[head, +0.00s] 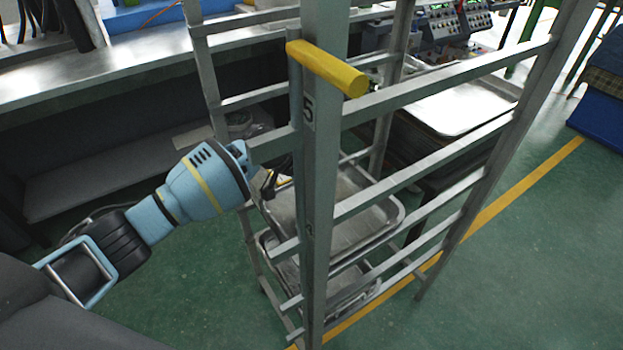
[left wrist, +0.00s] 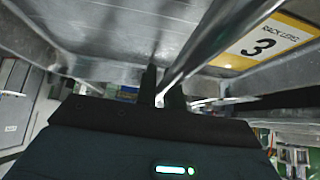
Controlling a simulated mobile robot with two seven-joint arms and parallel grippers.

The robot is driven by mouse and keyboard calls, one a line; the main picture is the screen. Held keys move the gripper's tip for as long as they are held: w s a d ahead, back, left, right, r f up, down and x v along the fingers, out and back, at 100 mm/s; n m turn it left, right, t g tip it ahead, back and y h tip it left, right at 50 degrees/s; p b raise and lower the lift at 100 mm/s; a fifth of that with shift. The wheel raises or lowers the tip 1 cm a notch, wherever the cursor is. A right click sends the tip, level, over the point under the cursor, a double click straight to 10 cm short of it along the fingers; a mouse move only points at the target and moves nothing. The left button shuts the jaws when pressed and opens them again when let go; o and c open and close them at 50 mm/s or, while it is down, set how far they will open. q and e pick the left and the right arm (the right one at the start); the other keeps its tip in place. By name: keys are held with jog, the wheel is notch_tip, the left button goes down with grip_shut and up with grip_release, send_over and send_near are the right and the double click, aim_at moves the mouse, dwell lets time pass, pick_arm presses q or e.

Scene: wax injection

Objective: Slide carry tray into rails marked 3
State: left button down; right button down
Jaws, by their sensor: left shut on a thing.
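A metal carry tray (head: 345,222) with a raised rim is inside the grey rack, behind the front post. My left gripper (head: 270,186) is at the tray's left edge and is shut on it. In the left wrist view the gripper's fingers (left wrist: 163,88) meet a metal edge, with a broad metal surface above. A yellow label (left wrist: 265,42) reading "RACK LEVEL 3" is on the metal at upper right in that view. I cannot tell how far the tray sits on its rails. My right gripper is not in view.
A second tray (head: 338,291) sits lower in the rack. A workbench (head: 110,68) stands behind left. The green floor at lower right is clear.

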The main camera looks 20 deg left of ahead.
pick_arm(q)
jog(key=shift+w+d+r+b, duration=0.1)
jog(key=shift+w+d+b, duration=0.25)
jog(key=shift+w+d, duration=0.45)
jog(key=shift+w, duration=0.15)
jog(key=c, duration=1.4)
grip_release()
jog(key=shift+c, duration=0.2)
jog(key=p+v, duration=0.1)
jog(key=v, duration=0.6)
jog(key=shift+s+a+r, duration=0.15)
jog(key=shift+s+r, duration=0.1)
